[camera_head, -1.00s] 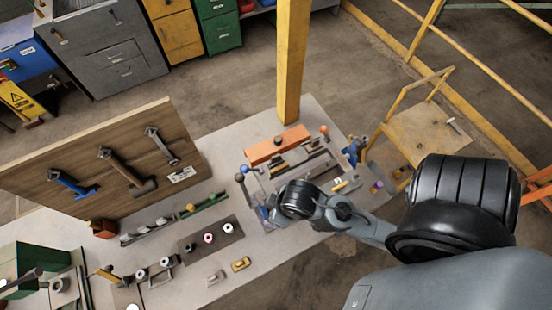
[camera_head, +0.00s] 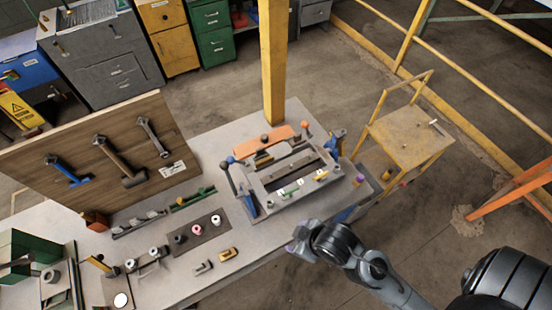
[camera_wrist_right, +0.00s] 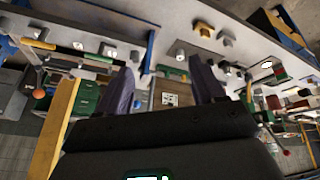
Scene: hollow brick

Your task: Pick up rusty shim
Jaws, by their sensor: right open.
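I cannot pick out a rusty shim with certainty; the small parts are too small to tell apart. A grey clamping fixture (camera_head: 262,207) sits on the workbench, with a long dark brownish bar (camera_head: 300,168) across its middle. A yellow part (camera_head: 228,254) and a grey part (camera_head: 203,267) lie near the front edge. Both show in the right wrist view, yellow (camera_wrist_right: 203,28) and grey (camera_wrist_right: 227,42). My right gripper (camera_head: 300,240) is at the bench's front edge, apart from these. Its two fingers (camera_wrist_right: 163,68) are spread with nothing held. My left gripper is not in view.
A dark mat (camera_head: 193,243) with several round parts lies left of the fixture. A wooden tool board (camera_head: 100,165) stands at the back left. A yellow post (camera_head: 273,70) rises behind the bench. A yellow stand (camera_head: 410,135) is to the right.

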